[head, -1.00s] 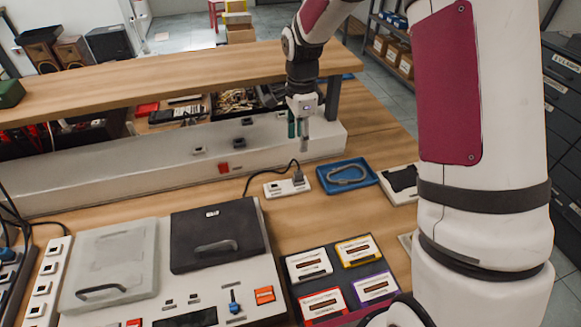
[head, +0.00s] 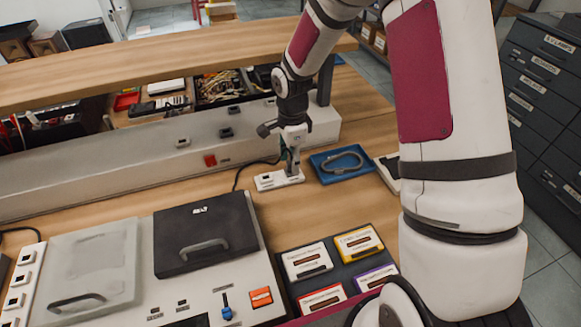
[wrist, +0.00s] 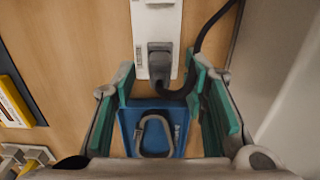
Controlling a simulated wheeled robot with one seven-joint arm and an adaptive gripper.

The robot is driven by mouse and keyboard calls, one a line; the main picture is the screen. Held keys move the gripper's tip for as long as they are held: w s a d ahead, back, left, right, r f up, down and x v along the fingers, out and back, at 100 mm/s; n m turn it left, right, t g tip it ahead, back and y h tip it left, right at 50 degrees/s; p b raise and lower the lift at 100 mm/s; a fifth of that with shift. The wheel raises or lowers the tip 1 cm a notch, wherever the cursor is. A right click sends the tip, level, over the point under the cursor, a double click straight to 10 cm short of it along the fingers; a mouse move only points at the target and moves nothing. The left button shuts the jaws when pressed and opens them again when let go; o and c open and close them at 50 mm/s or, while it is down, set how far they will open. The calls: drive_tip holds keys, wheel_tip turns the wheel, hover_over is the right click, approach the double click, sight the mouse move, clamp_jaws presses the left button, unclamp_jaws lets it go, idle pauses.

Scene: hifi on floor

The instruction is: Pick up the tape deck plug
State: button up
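The black plug (wrist: 160,60) sits in a small white socket strip (head: 266,183). Its dark cable (wrist: 212,30) bends away to the right in the wrist view. The strip also shows at the top of the wrist view (wrist: 152,18). My gripper (head: 291,163) is low over the strip, pointing down, and hides the plug in the head view. In the wrist view my gripper (wrist: 161,82) is open, its green pads apart on either side of the plug's near end and cable. I cannot tell whether either pad touches the plug.
A blue tray (head: 322,176) with a grey loop (head: 342,160) lies right of the strip. Cassettes (head: 307,262) and the lidded deck (head: 130,305) are in front. A long pale beam (head: 90,170) and raised wooden shelf (head: 150,62) stand behind.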

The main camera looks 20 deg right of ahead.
drive_tip(key=shift+f, duration=0.65)
clamp_jaws()
drive_tip(key=shift+r, duration=0.1)
